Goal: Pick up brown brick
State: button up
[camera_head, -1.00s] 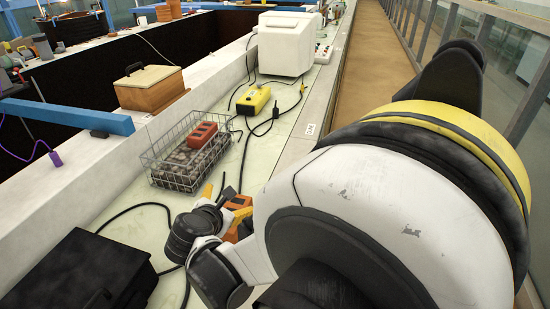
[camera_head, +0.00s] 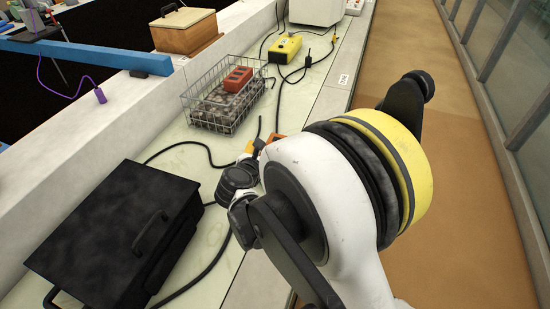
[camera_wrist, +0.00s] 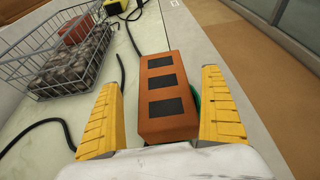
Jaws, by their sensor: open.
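The brown brick (camera_wrist: 170,97), orange-brown with three dark square recesses, lies on the pale bench top in the wrist view. My gripper (camera_wrist: 161,82) is open, with one yellow finger on each side of the brick. A gap shows between the left finger and the brick; the right finger is closer, and I cannot tell if it touches. In the head view only a small orange part of the brick (camera_head: 276,137) shows beyond my gripper (camera_head: 262,145); my arm hides the rest.
A wire basket (camera_head: 190,112) holds dark stones and a red brick (camera_head: 238,78). A black box (camera_head: 115,225) with a handle stands at front left. A yellow device (camera_head: 285,48) and black cables lie farther back. Something green (camera_wrist: 197,92) shows beside the brown brick.

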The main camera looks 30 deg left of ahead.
jog(key=b+x, duration=0.1)
jog(key=x, duration=0.3)
jog(key=shift+s+d+f, duration=0.1)
jog(key=shift+d+f, duration=0.05)
jog(key=c, duration=1.5)
jog(key=shift+r, duration=0.25)
